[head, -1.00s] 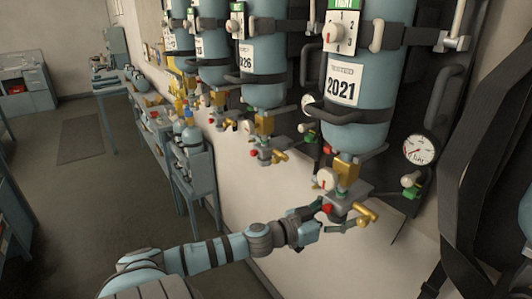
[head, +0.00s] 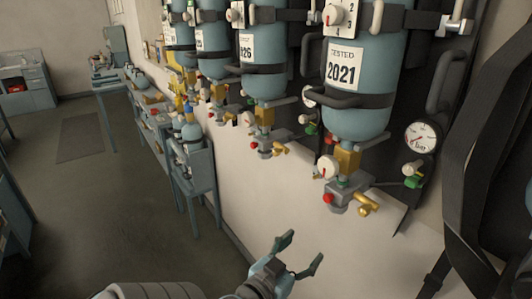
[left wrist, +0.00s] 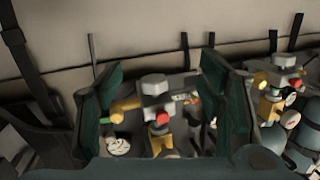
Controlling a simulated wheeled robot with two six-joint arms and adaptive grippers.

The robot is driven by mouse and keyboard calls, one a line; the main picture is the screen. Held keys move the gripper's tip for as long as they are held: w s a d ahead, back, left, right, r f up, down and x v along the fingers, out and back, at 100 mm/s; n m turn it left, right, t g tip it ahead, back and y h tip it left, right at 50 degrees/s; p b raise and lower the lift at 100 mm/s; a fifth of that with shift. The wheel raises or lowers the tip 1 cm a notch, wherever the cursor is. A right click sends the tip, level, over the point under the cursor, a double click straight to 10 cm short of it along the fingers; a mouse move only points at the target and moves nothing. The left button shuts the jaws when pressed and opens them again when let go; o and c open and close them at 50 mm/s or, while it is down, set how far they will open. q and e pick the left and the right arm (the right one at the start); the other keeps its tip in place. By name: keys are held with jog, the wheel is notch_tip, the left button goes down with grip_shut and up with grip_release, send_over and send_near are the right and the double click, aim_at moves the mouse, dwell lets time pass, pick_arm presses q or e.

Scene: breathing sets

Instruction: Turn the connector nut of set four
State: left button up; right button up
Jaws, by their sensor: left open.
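Several blue cylinders hang in a row on the wall. The nearest cylinder (head: 362,100) has a "TESTED 2021" label. Under it is a brass and grey valve (head: 347,160) with a red knob (head: 328,198), a gold handle (head: 367,205) and a grey connector piece at the bottom. I cannot tell which set is number four. My left gripper (head: 304,249) is open and empty, below and left of that valve, apart from it. In the left wrist view, the open fingers (left wrist: 160,65) frame a grey hexagonal nut (left wrist: 155,86) and a red knob (left wrist: 162,118). My right gripper is out of view.
A second valve group (head: 264,140) hangs under the neighbouring cylinder. A round gauge (head: 420,138) is right of the nearest cylinder. Black straps (head: 480,160) hang at far right. Blue side tables (head: 195,170) stand along the wall; the floor (head: 90,220) at left is clear.

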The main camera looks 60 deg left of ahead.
pick_arm(q)
jog(key=s+a+f+g, duration=0.2)
jog(key=f, duration=0.7)
jog(key=s+a+f+m+g+b, duration=0.1)
jog(key=s+f+g, duration=0.1)
jog(key=f, duration=0.7)
jog(key=s+a+f+g, duration=0.2)
jog(key=f+g, duration=0.1)
jog(key=f, duration=0.6)
jog(key=shift+a+f, duration=0.3)
